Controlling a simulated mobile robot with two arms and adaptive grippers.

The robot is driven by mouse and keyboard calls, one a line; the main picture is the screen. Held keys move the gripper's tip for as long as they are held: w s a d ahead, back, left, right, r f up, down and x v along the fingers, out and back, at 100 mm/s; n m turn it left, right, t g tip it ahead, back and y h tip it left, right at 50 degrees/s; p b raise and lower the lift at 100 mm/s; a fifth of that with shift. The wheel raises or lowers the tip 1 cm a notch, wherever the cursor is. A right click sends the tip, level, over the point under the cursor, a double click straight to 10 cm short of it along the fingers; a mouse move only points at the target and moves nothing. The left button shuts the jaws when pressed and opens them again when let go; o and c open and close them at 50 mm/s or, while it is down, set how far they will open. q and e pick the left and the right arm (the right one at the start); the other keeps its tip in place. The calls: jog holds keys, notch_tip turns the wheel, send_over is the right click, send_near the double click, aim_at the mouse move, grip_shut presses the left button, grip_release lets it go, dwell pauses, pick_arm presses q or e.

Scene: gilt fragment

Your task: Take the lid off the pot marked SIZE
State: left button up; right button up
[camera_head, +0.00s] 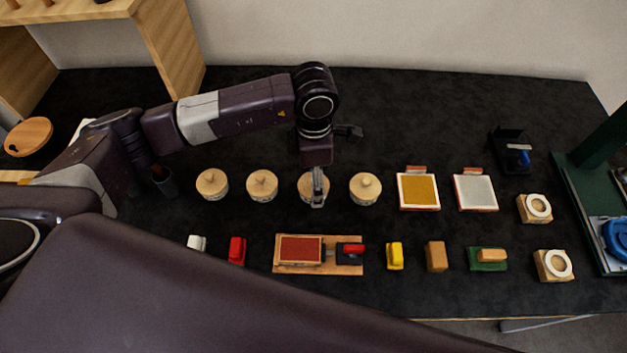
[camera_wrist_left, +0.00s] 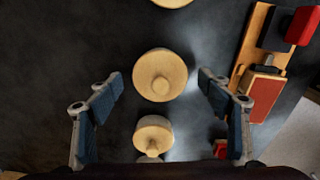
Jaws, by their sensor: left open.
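Several pots with pale wooden knobbed lids stand in a row on the dark table in the head view: the first (camera_head: 212,184), the second (camera_head: 262,185), the third (camera_head: 304,187) and the fourth (camera_head: 365,188). No marking is readable, so I cannot tell which is SIZE. My left gripper (camera_head: 318,190) is open above the third pot and partly hides it. In the left wrist view, that pot's lid (camera_wrist_left: 160,75) lies between the spread fingers of the gripper (camera_wrist_left: 160,82), apart from both. A neighbouring pot (camera_wrist_left: 153,135) shows below it. My right gripper is not in view.
A board with a red pad (camera_head: 299,249) lies in front of the pots. Small blocks, including a red one (camera_head: 237,251) and a yellow one (camera_head: 395,256), stand beside it. Framed yellow (camera_head: 419,191) and grey (camera_head: 476,192) panels lie right of the row. The table behind is mostly clear.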

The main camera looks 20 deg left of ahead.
pick_arm(q)
jog(key=c, duration=1)
jog(key=shift+c, duration=0.2)
jog(key=shift+r, duration=0.15)
